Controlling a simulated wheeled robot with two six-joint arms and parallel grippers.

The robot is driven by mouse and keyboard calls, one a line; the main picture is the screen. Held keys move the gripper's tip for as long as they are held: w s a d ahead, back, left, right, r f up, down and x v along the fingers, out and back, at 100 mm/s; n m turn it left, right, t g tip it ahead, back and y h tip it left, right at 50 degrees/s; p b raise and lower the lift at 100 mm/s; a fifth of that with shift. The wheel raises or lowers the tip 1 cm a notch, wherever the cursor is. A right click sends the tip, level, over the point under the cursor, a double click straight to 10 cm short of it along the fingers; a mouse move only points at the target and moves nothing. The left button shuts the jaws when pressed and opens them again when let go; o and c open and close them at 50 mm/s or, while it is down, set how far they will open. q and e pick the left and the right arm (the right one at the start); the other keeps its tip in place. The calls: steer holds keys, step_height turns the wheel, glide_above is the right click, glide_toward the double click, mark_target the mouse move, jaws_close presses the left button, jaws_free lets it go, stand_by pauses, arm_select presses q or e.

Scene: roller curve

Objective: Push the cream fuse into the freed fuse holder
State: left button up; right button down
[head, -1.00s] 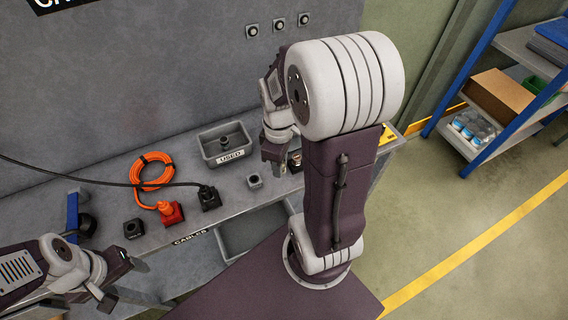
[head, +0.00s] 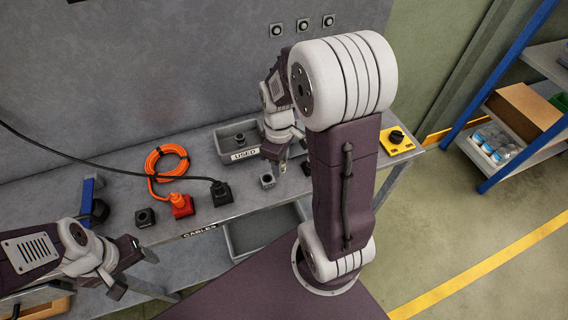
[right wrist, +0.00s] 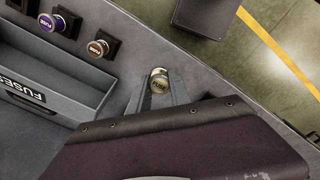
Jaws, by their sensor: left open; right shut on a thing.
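The cream fuse (right wrist: 158,82) shows its round, lettered cap in the right wrist view, between the grey fingers of my right gripper (right wrist: 157,92), which is shut on it. In the head view my right gripper (head: 283,160) points down over the bench, just right of the USED tray; the fuse is too small to make out there. I cannot identify the freed fuse holder for certain in either view. My left gripper (head: 134,272) is open and empty at the bench's front edge, lower left.
In the right wrist view, black holders bear a purple fuse (right wrist: 60,22) and a brown fuse (right wrist: 102,45) beside the FUSES tray (right wrist: 100,95). A yellow switch box (head: 397,141) sits at right.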

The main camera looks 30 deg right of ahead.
steer(key=shift+w+a+f, duration=0.4)
steer(key=shift+w, duration=0.3)
steer(key=shift+w+a+f, duration=0.45)
steer(key=shift+w, duration=0.2)
steer(key=shift+w+a+f, duration=0.4)
steer(key=shift+w, duration=0.3)
